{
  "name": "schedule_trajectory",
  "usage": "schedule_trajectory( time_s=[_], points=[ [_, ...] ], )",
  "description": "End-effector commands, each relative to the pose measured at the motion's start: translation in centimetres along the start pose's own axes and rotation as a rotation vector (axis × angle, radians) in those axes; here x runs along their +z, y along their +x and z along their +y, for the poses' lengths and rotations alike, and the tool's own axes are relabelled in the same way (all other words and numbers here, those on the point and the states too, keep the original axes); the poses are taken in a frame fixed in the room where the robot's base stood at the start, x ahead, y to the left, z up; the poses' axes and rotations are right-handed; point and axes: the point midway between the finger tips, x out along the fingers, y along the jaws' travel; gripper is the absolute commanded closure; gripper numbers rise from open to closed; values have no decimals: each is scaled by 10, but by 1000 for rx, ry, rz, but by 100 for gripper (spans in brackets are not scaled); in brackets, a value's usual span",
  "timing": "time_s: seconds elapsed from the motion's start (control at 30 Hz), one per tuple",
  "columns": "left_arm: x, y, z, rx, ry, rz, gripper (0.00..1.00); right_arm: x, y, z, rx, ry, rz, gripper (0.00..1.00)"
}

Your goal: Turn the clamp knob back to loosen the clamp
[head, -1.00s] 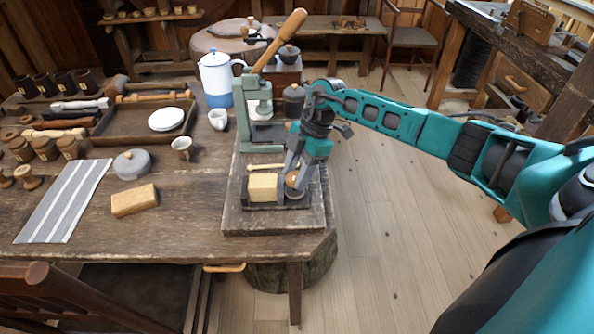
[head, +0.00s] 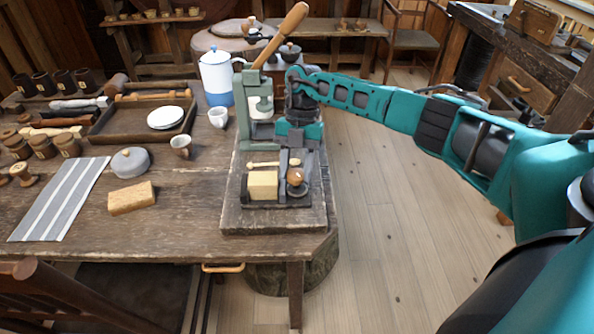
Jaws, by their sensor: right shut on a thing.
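The clamp (head: 284,190) is a small dark vise on the wooden board of the bench. A pale wooden block (head: 263,185) sits between its jaws; I cannot see any gap beside it. The clamp knob (head: 295,177) is a round brown wooden ball at the clamp's right end. My right gripper (head: 292,167) reaches down to the knob from behind, with its fingers shut at it. The fingers are small and partly hidden, so their exact contact is hard to see. My left gripper is not in view.
A green press (head: 257,125) with a long wooden lever stands just behind the clamp. A small wooden stick (head: 265,164) lies behind the block. A tan block (head: 132,198), a lidded grey pot (head: 130,162) and a striped cloth (head: 62,200) lie to the left.

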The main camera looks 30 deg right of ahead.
Motion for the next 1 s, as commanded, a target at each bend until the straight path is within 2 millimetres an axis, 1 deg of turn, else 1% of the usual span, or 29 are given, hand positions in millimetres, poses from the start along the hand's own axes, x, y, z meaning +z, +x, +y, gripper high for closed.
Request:
schedule_trajectory(
  time_s=[0.03,0.2,0.6,0.8,1.0],
  points=[
    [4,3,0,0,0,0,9,2,0,1,-16,-42,-4,86],
    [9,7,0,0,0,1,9,1,0,2,-79,-192,-4,86],
    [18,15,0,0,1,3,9,0,0,4,-223,-537,-5,86],
    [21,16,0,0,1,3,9,0,0,5,-282,-679,-5,86],
    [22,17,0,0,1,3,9,-1,0,5,-324,-781,-5,86]
  ],
)
